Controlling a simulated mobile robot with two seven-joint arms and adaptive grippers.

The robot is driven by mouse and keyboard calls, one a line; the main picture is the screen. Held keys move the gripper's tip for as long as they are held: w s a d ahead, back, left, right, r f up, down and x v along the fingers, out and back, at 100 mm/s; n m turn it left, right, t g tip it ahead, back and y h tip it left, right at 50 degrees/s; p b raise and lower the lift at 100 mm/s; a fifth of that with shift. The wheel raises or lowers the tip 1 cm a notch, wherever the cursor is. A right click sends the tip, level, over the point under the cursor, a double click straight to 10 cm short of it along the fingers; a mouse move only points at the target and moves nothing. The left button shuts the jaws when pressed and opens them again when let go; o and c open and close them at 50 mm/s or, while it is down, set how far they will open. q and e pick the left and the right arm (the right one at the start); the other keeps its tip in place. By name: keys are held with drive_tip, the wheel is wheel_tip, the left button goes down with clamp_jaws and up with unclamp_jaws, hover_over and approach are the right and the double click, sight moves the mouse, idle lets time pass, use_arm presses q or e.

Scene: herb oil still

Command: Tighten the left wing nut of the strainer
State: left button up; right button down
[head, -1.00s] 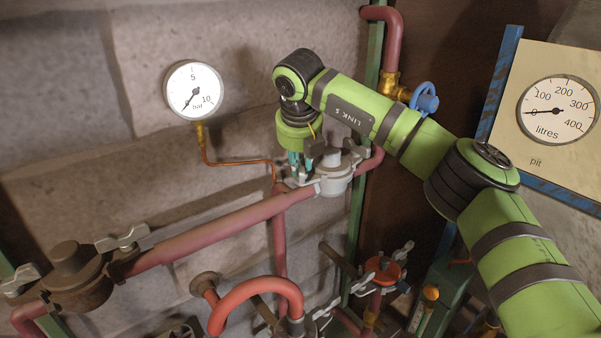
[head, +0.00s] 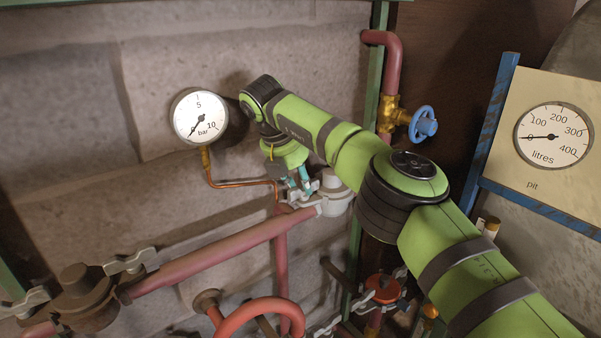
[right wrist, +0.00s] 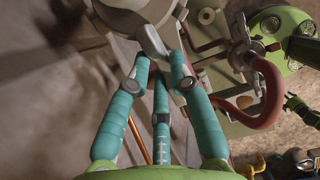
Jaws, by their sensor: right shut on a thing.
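The strainer (head: 337,190) is a pale grey round body with a raised cap on the red pipe; my arm partly hides it. Its left wing nut (head: 301,201) is a light grey winged piece at the strainer's left side. My right gripper (head: 301,186) has teal fingers and comes down from above, shut on this wing nut. In the right wrist view the fingertips (right wrist: 160,62) close around one wing of the nut (right wrist: 152,42), beside the round strainer body (right wrist: 128,18). The right-hand wing nut is hidden behind my arm.
A pressure gauge (head: 199,117) on a thin copper tube is close left of my wrist. A blue valve wheel (head: 423,124) is right of my arm. A brown fitting with wing nuts (head: 87,298) sits lower left, and a red handwheel (head: 262,316) below.

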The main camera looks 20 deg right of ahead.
drive_tip(key=shift+m+p, duration=0.65)
drive_tip(key=shift+m, duration=0.05)
drive_tip(key=shift+g, duration=0.3)
drive_tip(key=c, duration=1.1)
unclamp_jaws()
drive_tip(key=shift+a+r, duration=0.15)
drive_tip(key=shift+r, duration=0.35)
drive_tip(key=shift+s+a+r, duration=0.2)
drive_tip(key=shift+a+r, duration=0.6)
drive_tip(key=shift+r, duration=0.05)
drive_tip(key=s+a, duration=0.1)
drive_tip(key=a, duration=0.2)
drive_tip(key=s+a, duration=0.1)
drive_tip(key=a, duration=0.3)
drive_tip(key=s+a, duration=0.1)
drive_tip(key=a, duration=0.2)
drive_tip(key=shift+s+a, duration=0.25)
